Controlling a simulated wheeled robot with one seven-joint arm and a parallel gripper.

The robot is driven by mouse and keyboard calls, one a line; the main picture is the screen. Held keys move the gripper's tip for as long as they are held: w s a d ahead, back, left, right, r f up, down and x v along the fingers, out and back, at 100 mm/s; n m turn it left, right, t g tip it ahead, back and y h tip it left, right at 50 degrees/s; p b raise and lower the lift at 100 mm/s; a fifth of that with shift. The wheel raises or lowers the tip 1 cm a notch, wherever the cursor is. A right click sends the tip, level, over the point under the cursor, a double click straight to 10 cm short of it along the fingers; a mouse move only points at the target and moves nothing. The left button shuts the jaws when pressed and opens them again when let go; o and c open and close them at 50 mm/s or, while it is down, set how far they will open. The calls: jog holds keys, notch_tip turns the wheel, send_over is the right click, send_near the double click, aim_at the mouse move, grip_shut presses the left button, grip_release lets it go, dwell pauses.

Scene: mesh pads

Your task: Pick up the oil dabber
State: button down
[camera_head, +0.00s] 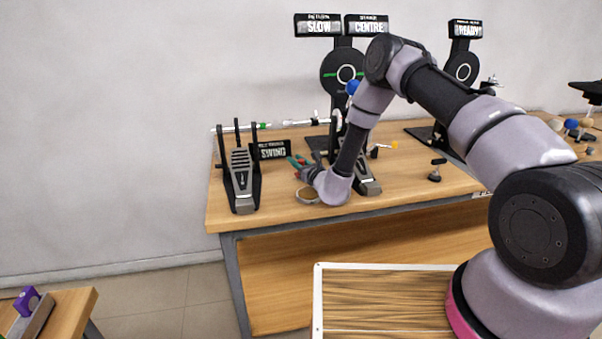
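I cannot say for sure which item is the oil dabber. A small stick with a yellow tip (393,145) lies on the wooden workbench (400,190), right of my forearm, and may be it. My gripper (299,163) is low over the bench near its front edge, left of that stick and right of the left pedal. Teal and reddish parts show around its fingertips; I cannot tell whether they are fingers or a thing between them. My wrist hides part of the bench and the middle pedal.
A grey pedal (241,175) stands at the bench's left end beside a "SWING" sign (272,150). A middle pedal (366,180) stands behind my forearm. A ring (307,195) lies near the front edge. A small black item (436,171) stands on clear bench to the right.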

dwell(0.3)
notch_tip(320, 180, up, 18)
dwell(0.6)
dwell(2.0)
